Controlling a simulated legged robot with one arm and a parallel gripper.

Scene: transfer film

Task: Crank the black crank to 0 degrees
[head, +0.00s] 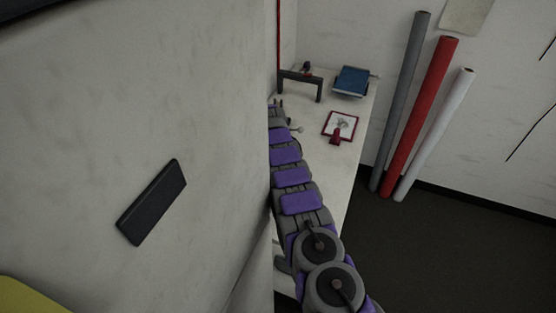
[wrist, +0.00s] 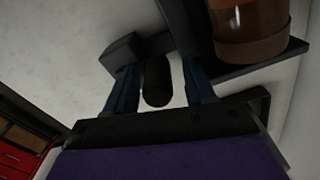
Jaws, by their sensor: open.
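In the wrist view, a black rounded peg (wrist: 157,84), which looks like the crank's handle, sits between the two blue fingers of my gripper (wrist: 160,88). The fingers are apart, with a gap visible on each side of the peg. A dark bar (wrist: 180,22) runs behind the fingers; how the peg joins it is partly hidden. In the head view my arm reaches along the wall edge to the table, with my gripper (head: 277,104) at its far end, small and partly hidden by the wall. The crank's angle cannot be read.
A brown translucent cylinder (wrist: 250,38) stands close to the right finger. On the white table (head: 357,108) are a black bracket-like frame (head: 301,77), a blue flat item (head: 352,80) and a red-framed picture (head: 340,123). Grey, red (head: 420,115) and white rolls lean on the wall.

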